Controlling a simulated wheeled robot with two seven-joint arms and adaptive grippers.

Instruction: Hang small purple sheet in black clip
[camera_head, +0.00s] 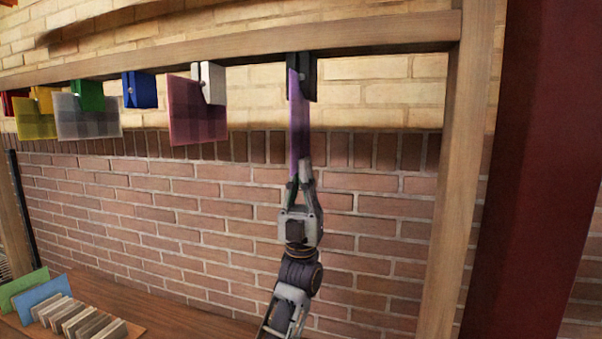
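The purple sheet (300,125) stands upright and shows nearly edge-on as a narrow strip. Its top overlaps the black clip (309,77), which hangs from the wooden beam. I cannot tell whether the clip's jaws pinch the sheet or the sheet is only between or in front of them.
Left along the beam (210,50) hang white (211,82), blue (140,90), green (88,96), yellow and red clips. A dark pink sheet (192,110) hangs from the white clip; the blue clip is empty. A slotted wooden rack (80,318) stands lower left. A post (462,180) is at right.

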